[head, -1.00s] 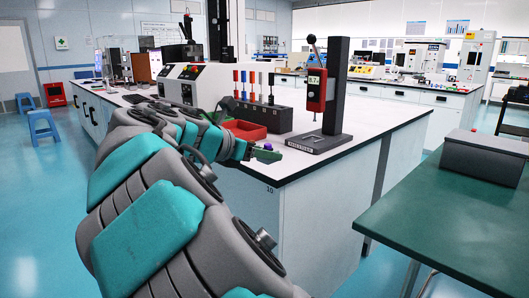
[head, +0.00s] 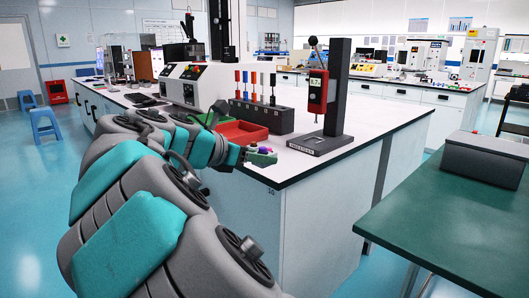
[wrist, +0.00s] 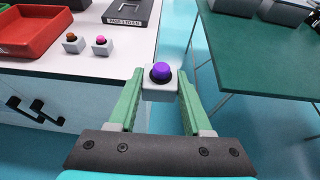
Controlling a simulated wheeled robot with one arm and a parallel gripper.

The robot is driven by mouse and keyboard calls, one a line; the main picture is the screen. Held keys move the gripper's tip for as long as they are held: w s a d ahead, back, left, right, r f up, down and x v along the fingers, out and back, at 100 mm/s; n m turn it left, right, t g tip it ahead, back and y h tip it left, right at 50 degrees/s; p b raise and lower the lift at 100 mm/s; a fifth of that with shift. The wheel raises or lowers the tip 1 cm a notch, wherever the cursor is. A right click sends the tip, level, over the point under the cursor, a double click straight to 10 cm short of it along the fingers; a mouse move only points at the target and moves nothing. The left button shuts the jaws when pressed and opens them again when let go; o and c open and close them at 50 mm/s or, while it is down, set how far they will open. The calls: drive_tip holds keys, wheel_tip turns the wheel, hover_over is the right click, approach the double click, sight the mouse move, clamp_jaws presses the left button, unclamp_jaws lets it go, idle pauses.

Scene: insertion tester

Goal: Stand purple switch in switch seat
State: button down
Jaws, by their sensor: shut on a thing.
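The purple switch (wrist: 160,75), a purple cap on a pale square body, is held upright between the green fingers of my gripper (wrist: 160,92) in the wrist view. In the head view my gripper (head: 262,158) shows near the front corner of the white table, with the switch (head: 264,150) partly hidden by a finger. The black tester (head: 338,90) with a red gauge stands on the table, right of and beyond my gripper. Its flat base (head: 319,143) also shows at the top of the wrist view (wrist: 128,12). I cannot make out the switch seat clearly.
A pink-capped switch (wrist: 102,46) and a brown-capped switch (wrist: 73,43) stand on the table beside a red tray (wrist: 35,35). A rack of coloured-handled tools (head: 262,117) is behind the tray. A green table (head: 450,235) stands to the right, across a floor gap.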

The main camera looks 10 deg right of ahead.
drive_tip(key=s+a, duration=0.4)
drive_tip(key=a, duration=0.1)
drive_tip(key=shift+a+p, duration=0.3)
drive_tip(key=shift+p, duration=0.1)
idle(0.4)
